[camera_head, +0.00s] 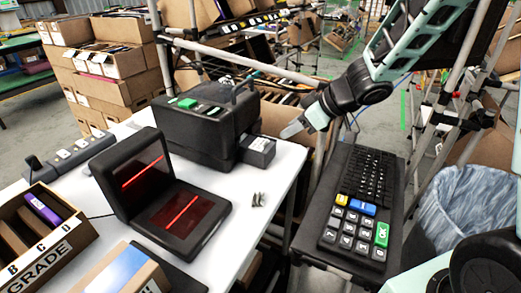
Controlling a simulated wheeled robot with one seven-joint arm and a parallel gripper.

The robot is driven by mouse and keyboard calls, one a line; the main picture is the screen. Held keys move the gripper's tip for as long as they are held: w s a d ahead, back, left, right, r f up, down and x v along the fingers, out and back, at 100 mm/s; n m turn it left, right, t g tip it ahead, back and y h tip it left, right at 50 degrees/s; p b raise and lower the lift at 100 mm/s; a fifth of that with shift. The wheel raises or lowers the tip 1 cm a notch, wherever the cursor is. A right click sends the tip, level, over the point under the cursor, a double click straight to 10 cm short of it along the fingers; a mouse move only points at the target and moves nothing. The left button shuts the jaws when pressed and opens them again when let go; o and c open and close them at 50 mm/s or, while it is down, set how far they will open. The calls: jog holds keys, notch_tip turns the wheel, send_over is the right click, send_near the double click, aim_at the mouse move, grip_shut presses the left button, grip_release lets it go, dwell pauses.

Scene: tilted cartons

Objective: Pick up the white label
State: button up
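I cannot clearly make out a loose white label. A black printer-like machine (205,128) with a green button stands at the back of the white table (268,222). A small black box (257,151) sits at its right front side. My gripper (292,129) comes in from the upper right, its grey tip just right of and slightly above this small box. The tip seems apart from the box, but the depth is unclear. Its fingers show edge-on, so their opening is hidden, and nothing is visible in them.
A black scanner (165,195) with red lines stands on the table. Small grey pieces (259,200) lie right of it. A keypad and keyboard (362,205) stand to the right, near a lined bin (470,205). A "GRADE" box (45,262) is at lower left.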

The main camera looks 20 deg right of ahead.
aim_at(266, 143)
jog(key=b+x, duration=0.2)
jog(key=x, duration=0.5)
jog(key=shift+w+a+f, duration=0.15)
jog(key=shift+f, duration=0.1)
jog(key=shift+w+a+f, duration=0.15)
jog(key=shift+w+a, duration=0.05)
jog(key=shift+w, duration=0.05)
jog(key=c, duration=0.6)
